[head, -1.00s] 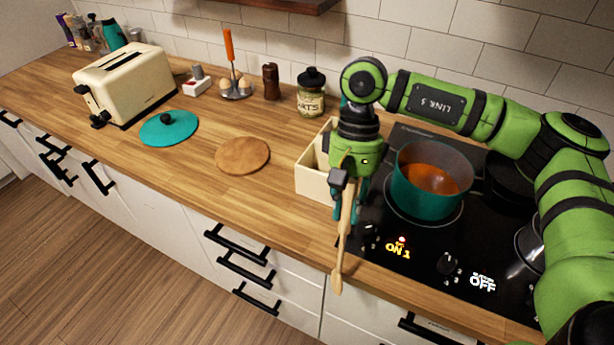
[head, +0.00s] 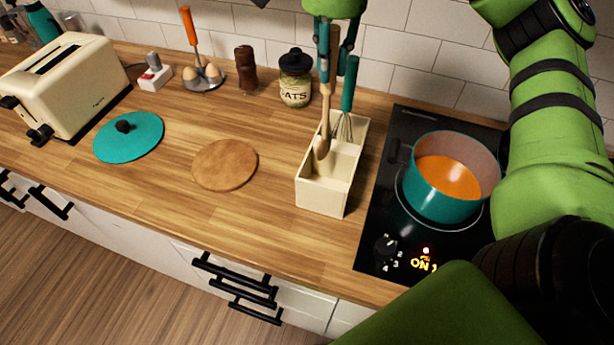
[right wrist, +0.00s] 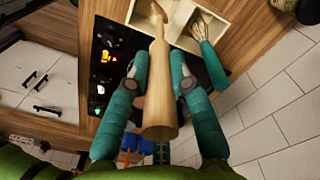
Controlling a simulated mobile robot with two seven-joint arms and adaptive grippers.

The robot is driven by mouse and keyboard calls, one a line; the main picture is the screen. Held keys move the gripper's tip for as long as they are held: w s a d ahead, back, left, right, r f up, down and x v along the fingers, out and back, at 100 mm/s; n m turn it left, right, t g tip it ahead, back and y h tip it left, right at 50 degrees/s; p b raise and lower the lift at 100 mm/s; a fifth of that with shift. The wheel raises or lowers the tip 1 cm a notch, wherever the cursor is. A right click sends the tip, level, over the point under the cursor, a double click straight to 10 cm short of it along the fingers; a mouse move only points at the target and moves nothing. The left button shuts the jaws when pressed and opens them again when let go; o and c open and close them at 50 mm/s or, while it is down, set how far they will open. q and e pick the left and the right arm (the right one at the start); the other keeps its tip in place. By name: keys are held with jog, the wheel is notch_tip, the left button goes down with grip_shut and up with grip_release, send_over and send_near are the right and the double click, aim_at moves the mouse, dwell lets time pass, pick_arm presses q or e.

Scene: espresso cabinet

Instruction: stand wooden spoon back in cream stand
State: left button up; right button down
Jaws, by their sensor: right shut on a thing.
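The wooden spoon (head: 326,115) hangs upright, bowl down, from my right gripper (head: 333,62), which is shut on its handle. The cream stand (head: 322,198) is an open divided box on the counter, left of the hob. The spoon's bowl overlaps the stand's opening near its left wall; I cannot tell whether it is above the rim or inside. A whisk with a teal handle (head: 349,85) stands in the back compartment, close beside the gripper. In the right wrist view the spoon (right wrist: 158,90) points away between the fingers, toward the stand (right wrist: 232,10). My left gripper is not in view.
A teal pot (head: 440,205) of orange soup sits on the hob (head: 378,225), right of the stand. A round wooden board (head: 225,165), teal lid (head: 130,140), oats jar (head: 296,78) and pepper mill (head: 246,70) stand left. The counter's front is clear.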

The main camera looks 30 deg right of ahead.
aim_at(327, 103)
jog(key=shift+s+d+f, duration=0.1)
jog(key=shift+s+f, duration=0.25)
jog(key=shift+f, duration=0.15)
notch_tip(327, 103, down, 10)
jog(key=s, duration=0.1)
jog(key=shift+s, duration=0.3)
jog(key=c, duration=1.1)
grip_release()
jog(key=shift+r, duration=0.2)
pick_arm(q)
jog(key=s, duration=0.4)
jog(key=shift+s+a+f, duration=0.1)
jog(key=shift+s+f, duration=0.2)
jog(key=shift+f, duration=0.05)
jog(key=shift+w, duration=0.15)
